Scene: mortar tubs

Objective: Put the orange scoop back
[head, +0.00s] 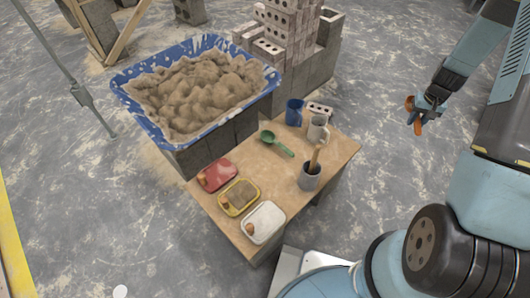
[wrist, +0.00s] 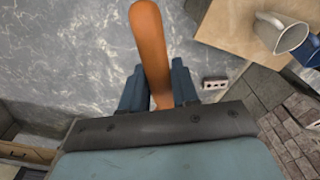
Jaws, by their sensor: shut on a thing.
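The orange scoop (wrist: 150,45) is in my gripper (wrist: 158,88); the wrist view shows its long orange part running up between the two fingers. In the head view my gripper (head: 424,110) is in the air, right of the wooden table (head: 336,160) and over the floor. Orange parts of the scoop (head: 417,127) show on two sides of the fingers there. The scoop's full shape is partly hidden by the gripper. A green scoop (head: 270,138) lies on the table.
A blue tub (head: 158,131) of sand stands behind the table. The table holds a blue mug (head: 294,111), a pale jug (head: 318,130), a grey pot (head: 308,180) with a wooden handle, and red (head: 220,172), yellow (head: 236,207) and white (head: 266,220) trays.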

